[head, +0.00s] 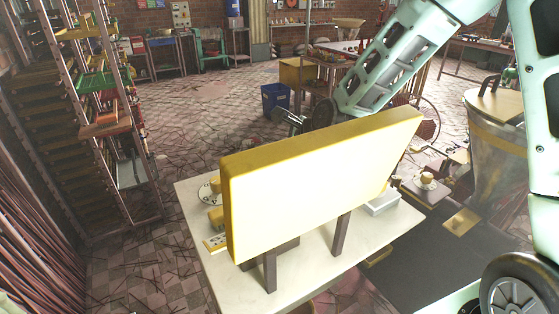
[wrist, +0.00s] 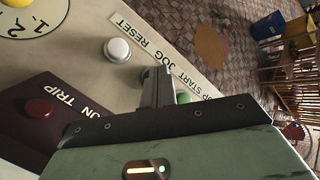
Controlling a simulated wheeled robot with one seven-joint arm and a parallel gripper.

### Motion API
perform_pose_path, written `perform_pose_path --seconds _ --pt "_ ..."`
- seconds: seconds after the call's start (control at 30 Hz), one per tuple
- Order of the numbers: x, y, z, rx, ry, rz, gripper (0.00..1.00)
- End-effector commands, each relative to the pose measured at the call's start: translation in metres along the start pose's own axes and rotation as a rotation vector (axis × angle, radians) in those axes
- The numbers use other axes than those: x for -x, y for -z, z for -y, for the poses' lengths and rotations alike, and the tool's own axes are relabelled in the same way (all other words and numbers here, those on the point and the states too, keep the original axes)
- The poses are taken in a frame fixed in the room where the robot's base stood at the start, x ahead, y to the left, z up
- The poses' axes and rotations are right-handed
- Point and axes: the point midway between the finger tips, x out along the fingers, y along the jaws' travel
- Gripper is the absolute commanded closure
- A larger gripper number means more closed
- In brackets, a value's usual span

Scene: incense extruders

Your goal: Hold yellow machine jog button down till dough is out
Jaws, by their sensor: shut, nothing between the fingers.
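The yellow machine (head: 310,180) stands on a pale table (head: 345,275) in the head view; I see its broad plain side on two dark legs. My gripper (head: 288,120) is beyond its top edge there. In the wrist view a cream control face carries a white button (wrist: 117,50) by RESET, a green button (wrist: 183,97) by START and a red button (wrist: 38,108) on a dark TRIP plate. My gripper (wrist: 157,85) is shut and empty, its fingertips by the JOG label. The jog button is hidden, so I cannot tell whether it is pressed. No dough is identifiable.
A blue bin (head: 275,99) stands on the floor behind. A shelf rack (head: 100,90) is at the left, a large drum (head: 500,150) at the right.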

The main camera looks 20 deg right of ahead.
Motion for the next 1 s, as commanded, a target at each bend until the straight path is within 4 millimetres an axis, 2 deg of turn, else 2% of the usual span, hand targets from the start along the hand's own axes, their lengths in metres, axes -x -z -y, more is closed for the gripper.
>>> perform_pose_path --seconds 0.37,0.73,1.0 --pt "0.0 0.0 0.0 0.0 -0.001 -0.001 1.0" --pt "0.013 -0.009 0.009 -0.001 0.0 0.0 1.0" --pt "0.013 -0.009 0.009 0.0 0.0 0.0 1.0"
